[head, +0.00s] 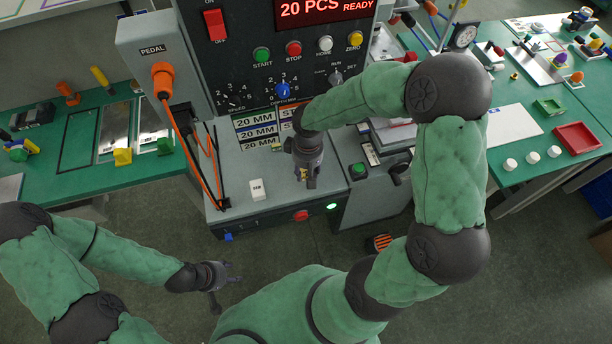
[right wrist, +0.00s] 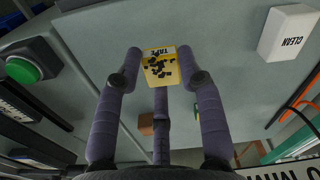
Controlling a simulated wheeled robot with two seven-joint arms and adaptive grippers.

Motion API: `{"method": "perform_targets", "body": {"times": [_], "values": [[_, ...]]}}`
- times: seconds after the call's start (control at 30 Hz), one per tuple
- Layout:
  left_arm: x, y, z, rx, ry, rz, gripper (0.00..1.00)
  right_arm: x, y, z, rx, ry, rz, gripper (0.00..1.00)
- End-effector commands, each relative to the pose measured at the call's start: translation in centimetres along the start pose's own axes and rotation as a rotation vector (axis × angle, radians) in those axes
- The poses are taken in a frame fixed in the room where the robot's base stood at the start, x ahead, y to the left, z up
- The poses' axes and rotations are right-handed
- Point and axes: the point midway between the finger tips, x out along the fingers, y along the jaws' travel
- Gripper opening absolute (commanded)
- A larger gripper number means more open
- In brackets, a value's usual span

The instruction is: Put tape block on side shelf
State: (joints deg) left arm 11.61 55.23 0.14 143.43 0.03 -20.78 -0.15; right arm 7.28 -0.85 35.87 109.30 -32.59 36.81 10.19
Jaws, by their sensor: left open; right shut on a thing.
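The tape block (right wrist: 160,65) is yellow with black print reading TAPE. In the right wrist view it sits between the fingertips of my right gripper (right wrist: 158,72), which is shut on it. In the head view my right gripper (head: 306,178) is above the grey front ledge (head: 280,200) of the pad printer, and only a bit of yellow shows between its fingers. My left gripper (head: 218,284) is open and empty over the floor at the lower left. I cannot tell which surface is the side shelf.
A white block marked CLEAN (head: 257,189) stands on the ledge, left of my right gripper; it also shows in the right wrist view (right wrist: 288,32). A green button (head: 357,170) is to the right. Orange cables (head: 192,150) hang at the left. Green benches flank the printer.

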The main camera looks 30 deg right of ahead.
Motion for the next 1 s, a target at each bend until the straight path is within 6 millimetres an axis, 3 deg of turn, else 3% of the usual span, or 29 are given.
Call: {"method": "perform_targets", "body": {"times": [0.3,0.73,0.77,0.8,0.83,1.0], "values": [[2.3,-0.8,-0.1,0.0,0.0,0.0,0.48,3.8,0.3,-0.5,0.0,0.0,-0.001,0.07],[2.5,-0.9,-0.1,0.0,0.0,0.0,0.48,4.2,0.3,-0.5,0.0,0.0,0.0,0.07],[2.4,-0.9,-0.1,0.0,0.0,0.0,0.48,4.2,0.3,-0.5,0.0,0.0,0.0,0.44],[2.4,-0.9,-0.1,0.0,0.0,0.0,0.48,4.1,0.3,-0.5,0.0,0.0,0.0,0.56],[2.4,-0.8,-0.1,0.0,0.0,0.0,0.48,4.1,0.3,-0.5,0.0,0.0,0.0,0.62],[2.4,-0.8,-0.1,0.0,0.0,0.0,0.48,4.1,0.3,-0.5,0.0,0.0,0.0,0.62]]}}
